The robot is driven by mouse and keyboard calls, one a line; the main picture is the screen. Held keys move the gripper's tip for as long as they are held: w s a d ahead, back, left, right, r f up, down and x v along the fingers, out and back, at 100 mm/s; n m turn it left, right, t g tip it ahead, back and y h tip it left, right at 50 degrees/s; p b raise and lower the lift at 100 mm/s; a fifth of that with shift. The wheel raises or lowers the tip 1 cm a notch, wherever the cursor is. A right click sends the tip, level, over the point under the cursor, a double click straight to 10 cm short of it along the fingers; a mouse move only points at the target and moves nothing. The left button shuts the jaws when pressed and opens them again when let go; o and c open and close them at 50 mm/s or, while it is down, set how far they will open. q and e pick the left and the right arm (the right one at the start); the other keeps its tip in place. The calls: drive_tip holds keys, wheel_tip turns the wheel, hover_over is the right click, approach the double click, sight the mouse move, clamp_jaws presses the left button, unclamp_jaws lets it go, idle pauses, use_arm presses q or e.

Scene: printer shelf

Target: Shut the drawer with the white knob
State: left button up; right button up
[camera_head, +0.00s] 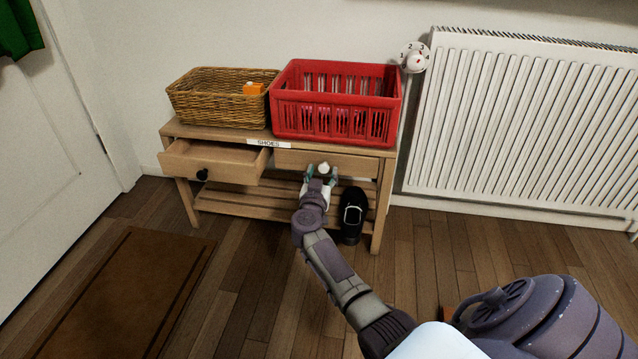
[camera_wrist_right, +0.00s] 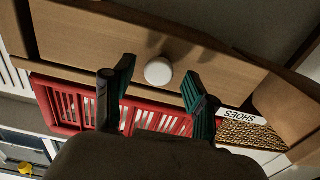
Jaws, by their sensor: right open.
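The drawer with the white knob (camera_head: 352,164) is the right one in the wooden shoe bench. Its front looks flush or nearly flush with the bench; I cannot tell if a small gap is left. The white knob (camera_head: 323,168) shows close up in the right wrist view (camera_wrist_right: 158,71). My right gripper (camera_head: 322,174) is open in front of the drawer, one finger on each side of the knob; I cannot tell if they touch the front. In the wrist view its green-tipped fingers (camera_wrist_right: 160,88) stand apart around the knob. My left gripper is not in view.
The left drawer (camera_head: 228,164), with a black knob (camera_head: 202,174), is pulled out. A wicker basket (camera_head: 215,108) with an orange item and a red crate (camera_head: 335,125) stand on top. A black shoe (camera_head: 352,218) is below. A radiator (camera_head: 530,125) stands right.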

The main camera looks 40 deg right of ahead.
drive_tip(key=v, duration=1.1)
drive_tip(key=shift+a+r, duration=0.1)
